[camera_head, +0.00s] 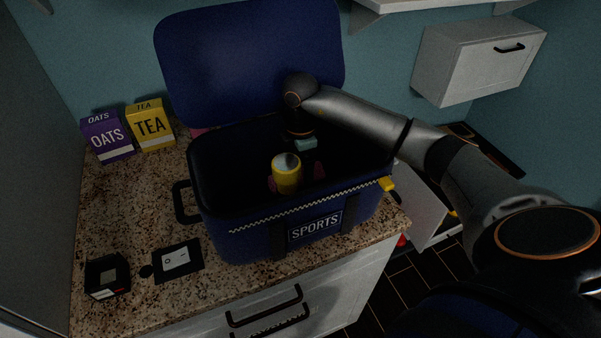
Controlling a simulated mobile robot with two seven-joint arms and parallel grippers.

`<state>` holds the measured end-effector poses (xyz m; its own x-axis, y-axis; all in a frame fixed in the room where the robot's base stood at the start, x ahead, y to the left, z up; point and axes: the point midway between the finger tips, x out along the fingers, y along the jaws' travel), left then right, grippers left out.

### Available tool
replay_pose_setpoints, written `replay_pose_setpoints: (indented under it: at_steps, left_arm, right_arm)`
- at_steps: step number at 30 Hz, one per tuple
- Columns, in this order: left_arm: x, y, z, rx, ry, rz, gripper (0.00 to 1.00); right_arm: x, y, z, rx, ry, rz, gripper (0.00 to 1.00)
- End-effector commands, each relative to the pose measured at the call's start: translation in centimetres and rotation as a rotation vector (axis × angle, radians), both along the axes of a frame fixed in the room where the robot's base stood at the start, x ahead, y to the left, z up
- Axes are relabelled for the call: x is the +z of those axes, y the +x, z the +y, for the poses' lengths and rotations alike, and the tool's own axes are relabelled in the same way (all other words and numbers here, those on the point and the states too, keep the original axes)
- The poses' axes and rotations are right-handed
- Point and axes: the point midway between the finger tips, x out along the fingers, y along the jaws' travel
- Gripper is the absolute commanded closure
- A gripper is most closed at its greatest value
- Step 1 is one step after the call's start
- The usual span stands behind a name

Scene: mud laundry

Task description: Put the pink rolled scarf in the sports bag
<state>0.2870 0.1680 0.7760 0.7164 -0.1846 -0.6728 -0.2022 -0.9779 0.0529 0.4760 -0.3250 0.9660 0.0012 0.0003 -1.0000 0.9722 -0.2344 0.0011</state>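The blue sports bag (245,236) stands on the granite counter with its lid (250,65) raised against the wall. My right arm comes in from the right, and its gripper (303,146) points down inside the bag opening. Its fingers are dim and partly hidden, so I cannot tell whether they are open or shut. Dark pink material shows low inside the bag beside a yellow cylinder (287,175) with a grey top; I cannot tell if it is the rolled scarf. Another small pink patch (199,132) shows behind the bag's left rear corner. My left gripper is not in view.
Purple oats (108,136) and yellow tea (151,126) boxes stand at the back left. A black box with a screen (106,277) and a dark flat item with a light label (178,261) lie at the front left. A white wall cabinet (480,60) hangs at right.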

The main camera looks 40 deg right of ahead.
Motion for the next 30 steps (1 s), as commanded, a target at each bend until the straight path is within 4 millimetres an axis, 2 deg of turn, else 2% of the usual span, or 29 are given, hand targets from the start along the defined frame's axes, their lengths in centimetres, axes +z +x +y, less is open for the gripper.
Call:
replay_pose_setpoints:
  at_steps: [9,15,21,30]
  left_arm:
    - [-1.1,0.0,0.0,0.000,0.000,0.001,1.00]
    - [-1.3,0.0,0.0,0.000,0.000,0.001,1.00]
    - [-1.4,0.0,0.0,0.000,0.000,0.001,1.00]
    - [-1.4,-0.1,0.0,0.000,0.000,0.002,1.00]
  right_arm:
    - [6.6,0.1,0.0,0.001,0.001,-0.006,0.08]
    - [9.9,0.1,0.0,-0.001,0.000,-0.003,0.08]
    - [11.1,0.0,0.0,0.000,0.001,0.000,0.08]
    - [11.1,0.0,0.0,0.000,0.000,0.001,0.08]
